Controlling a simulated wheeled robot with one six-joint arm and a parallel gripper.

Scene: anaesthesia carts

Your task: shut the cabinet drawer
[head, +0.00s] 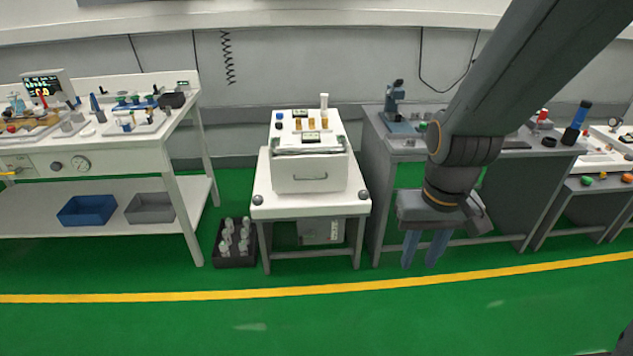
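A white cabinet (337,128) stands on a small white table in the middle of the head view. Its drawer (309,184) faces me, with a thin grey bar handle on its front. The drawer front sits forward of the cabinet body, and a dark and pale strip shows behind its top edge, so it looks pulled out; how far is hard to tell. My gripper (425,249) hangs to the right of the cabinet and lower, fingers pointing down with a gap between them. It is open, empty and apart from the drawer.
The small white table (262,207) has round dark knobs at its front corners. A dark crate of bottles (236,262) stands on the floor to its left. A grey bench (376,190) with a microscope (396,103) is close on the right. Green floor in front is clear.

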